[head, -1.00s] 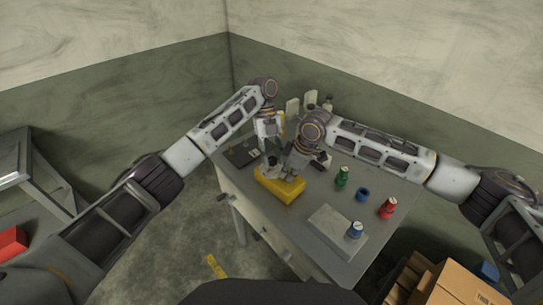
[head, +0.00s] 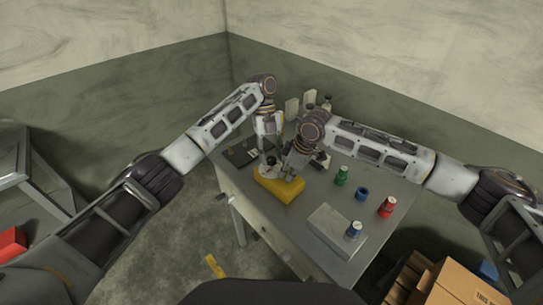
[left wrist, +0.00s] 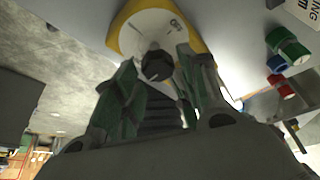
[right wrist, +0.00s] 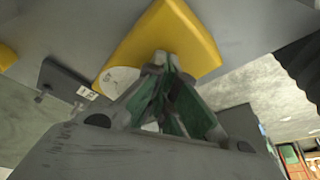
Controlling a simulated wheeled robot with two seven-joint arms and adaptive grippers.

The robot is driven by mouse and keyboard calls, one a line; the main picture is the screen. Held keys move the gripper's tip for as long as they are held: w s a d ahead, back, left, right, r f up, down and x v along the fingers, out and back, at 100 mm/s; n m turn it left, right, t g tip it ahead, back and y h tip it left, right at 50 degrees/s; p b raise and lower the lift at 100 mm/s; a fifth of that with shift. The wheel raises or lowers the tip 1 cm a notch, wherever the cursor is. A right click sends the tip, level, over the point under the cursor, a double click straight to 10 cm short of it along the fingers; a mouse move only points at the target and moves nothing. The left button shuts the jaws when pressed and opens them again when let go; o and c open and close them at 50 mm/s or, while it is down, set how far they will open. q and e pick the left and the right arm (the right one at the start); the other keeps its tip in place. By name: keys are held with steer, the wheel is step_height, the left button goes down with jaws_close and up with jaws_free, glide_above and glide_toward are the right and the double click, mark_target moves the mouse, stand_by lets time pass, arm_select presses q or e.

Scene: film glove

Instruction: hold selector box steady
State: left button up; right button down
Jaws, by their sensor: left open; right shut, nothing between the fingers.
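The yellow selector box (head: 280,189) sits on the grey table's near left part. In the left wrist view its white dial (left wrist: 140,33) and black knob (left wrist: 157,65) show. My left gripper (left wrist: 160,62) is open, with its fingers on either side of the knob; I cannot tell if they touch it. My right gripper (right wrist: 162,62) is shut and empty, its tips over or against the yellow body (right wrist: 178,38); contact is unclear. In the head view both grippers crowd the box and hide part of its top.
Right of the box stand a green canister (head: 342,175), a blue ring-like piece (head: 362,194) and a red canister (head: 387,207). A blue-topped canister (head: 354,230) stands on a grey plate (head: 328,222). A dark panel (head: 240,153) lies left; bottles (head: 327,102) stand behind.

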arm_select(q)
steer(key=v, duration=1.1)
stand_by(0.3)
steer(key=shift+r, duration=0.1)
stand_by(0.3)
